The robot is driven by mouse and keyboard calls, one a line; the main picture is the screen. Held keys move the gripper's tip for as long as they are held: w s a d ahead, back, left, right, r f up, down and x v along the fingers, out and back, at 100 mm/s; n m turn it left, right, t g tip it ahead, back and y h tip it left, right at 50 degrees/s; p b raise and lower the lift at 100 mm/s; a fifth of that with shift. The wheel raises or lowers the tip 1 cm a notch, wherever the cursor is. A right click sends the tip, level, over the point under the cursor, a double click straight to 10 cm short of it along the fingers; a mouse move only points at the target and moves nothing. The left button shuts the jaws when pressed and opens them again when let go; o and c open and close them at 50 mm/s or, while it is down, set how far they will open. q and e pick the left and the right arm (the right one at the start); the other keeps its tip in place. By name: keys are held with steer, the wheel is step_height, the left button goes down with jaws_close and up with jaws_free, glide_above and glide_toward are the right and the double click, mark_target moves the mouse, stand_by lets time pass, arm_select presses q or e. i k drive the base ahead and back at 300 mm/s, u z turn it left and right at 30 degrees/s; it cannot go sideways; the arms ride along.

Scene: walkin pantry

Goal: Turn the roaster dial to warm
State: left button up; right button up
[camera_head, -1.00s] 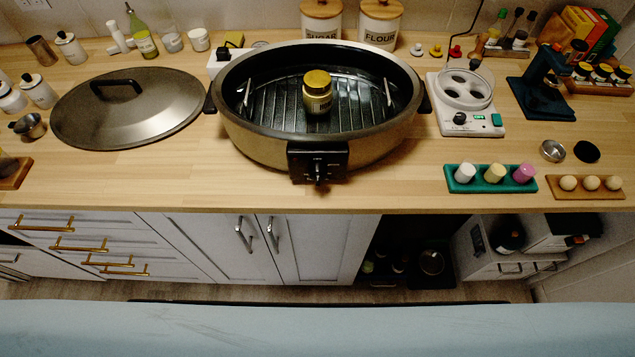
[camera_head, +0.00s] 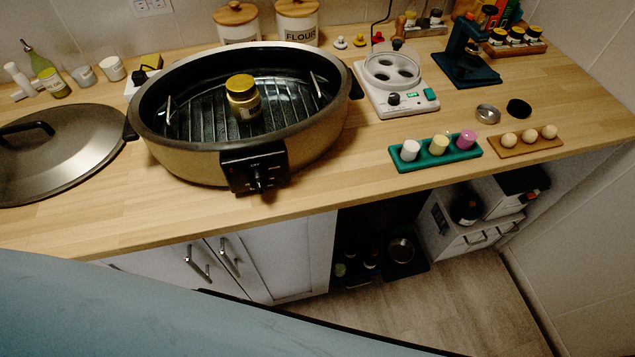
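The roaster (camera_head: 320,148) is a large oval pan with a dark ribbed inside and a tan outer wall, on the wooden counter. Its black control box (camera_head: 240,160) is on the front, with a dial (camera_head: 258,180) in its lower middle. The dial's lettering is too small to read, so its setting cannot be told. A jar with a yellow lid (camera_head: 243,97) stands inside the roaster. The roaster's lid (camera_head: 60,150) lies on the counter to the left, cut by the picture edge. Neither of my grippers is in view.
A white egg cooker (camera_head: 397,88), a teal tray (camera_head: 437,160) with coloured cups and a wooden egg holder (camera_head: 525,147) stand to the right. Sugar and flour canisters (camera_head: 298,22) are behind. The counter in front of the roaster (camera_head: 190,215) is clear. Cabinet doors (camera_head: 275,255) are below.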

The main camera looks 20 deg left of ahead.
mark_target(258, 179)
steer(key=z, duration=0.75)
steer(key=k, duration=0.75)
steer(key=u, duration=1.65)
